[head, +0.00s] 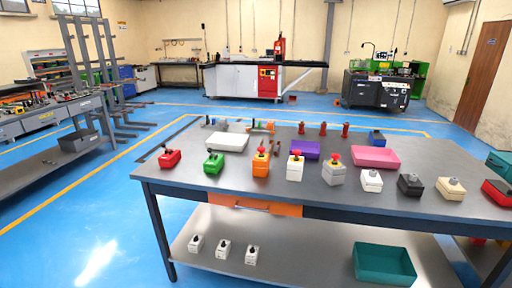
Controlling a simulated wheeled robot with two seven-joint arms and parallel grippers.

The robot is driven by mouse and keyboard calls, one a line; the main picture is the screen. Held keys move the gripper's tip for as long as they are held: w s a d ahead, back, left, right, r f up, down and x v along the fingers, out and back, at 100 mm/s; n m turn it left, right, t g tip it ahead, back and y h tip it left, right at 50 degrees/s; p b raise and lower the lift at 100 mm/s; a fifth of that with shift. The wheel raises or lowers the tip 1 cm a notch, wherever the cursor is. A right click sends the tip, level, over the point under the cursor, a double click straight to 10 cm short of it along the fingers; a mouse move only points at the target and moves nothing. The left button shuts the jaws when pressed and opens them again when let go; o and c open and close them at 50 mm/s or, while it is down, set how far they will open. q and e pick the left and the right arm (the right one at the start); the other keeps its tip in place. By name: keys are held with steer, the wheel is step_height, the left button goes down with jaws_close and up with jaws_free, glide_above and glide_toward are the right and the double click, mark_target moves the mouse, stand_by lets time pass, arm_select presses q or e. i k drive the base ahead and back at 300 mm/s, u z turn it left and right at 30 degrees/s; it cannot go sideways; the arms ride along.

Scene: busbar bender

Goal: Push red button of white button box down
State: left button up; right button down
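A white button box (295,169) stands upright near the front edge of the grey worktable, around the middle of its row. Its red button (296,154) sits on top and appears raised, though it is small at this distance. Neither of my grippers is in the head view, so their positions relative to the box are not shown.
An orange box (260,165) stands left of it and a grey box (333,175) right of it, both with red buttons. Behind are a white tray (227,142), purple tray (306,150) and pink tray (376,157).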

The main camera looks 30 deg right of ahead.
mark_target(297, 153)
steer(key=u, duration=0.3)
steer(key=i, duration=0.9)
steer(key=z, duration=0.65)
steer(key=i, duration=0.55)
steer(key=z, duration=0.5)
